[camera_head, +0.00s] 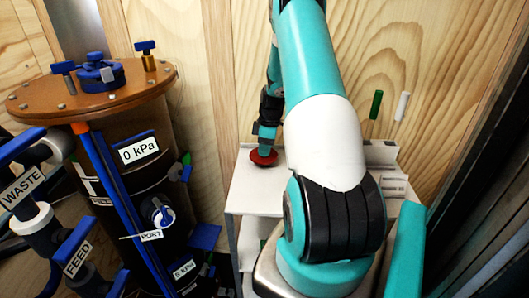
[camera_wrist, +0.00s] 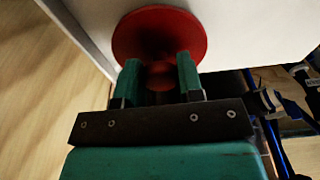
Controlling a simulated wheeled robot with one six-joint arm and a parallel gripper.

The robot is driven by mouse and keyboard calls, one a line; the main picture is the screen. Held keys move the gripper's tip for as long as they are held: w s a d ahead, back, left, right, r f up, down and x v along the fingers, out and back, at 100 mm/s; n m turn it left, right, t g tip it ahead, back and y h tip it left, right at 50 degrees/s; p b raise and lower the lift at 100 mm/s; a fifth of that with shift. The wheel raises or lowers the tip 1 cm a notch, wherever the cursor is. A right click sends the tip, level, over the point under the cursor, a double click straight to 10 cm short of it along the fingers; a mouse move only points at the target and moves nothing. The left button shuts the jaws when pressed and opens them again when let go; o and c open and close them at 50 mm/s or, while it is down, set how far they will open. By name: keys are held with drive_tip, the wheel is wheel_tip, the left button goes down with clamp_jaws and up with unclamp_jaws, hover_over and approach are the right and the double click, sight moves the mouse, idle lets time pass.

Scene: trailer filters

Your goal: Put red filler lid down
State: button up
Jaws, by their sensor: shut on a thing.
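The red filler lid (camera_head: 264,157) is a round red disc at the white shelf unit's top, near its back left. My gripper (camera_head: 266,146) points down at it from above. In the wrist view the lid (camera_wrist: 160,35) lies just beyond the fingertips, against the white top. My gripper's two green fingers (camera_wrist: 160,75) are shut on a small red knob at the lid's middle. I cannot tell whether the lid's underside touches the white surface.
The white shelf unit (camera_head: 246,198) has bare top around the lid. A brown filter tank (camera_head: 125,110) with blue fittings stands at the left. A green marker (camera_head: 376,104) and a white one (camera_head: 402,106) stand at the back right. A wooden wall closes the back.

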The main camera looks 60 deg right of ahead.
drive_tip(key=shift+f, duration=1.2)
drive_tip(key=shift+f, duration=0.1)
drive_tip(key=o, duration=0.9)
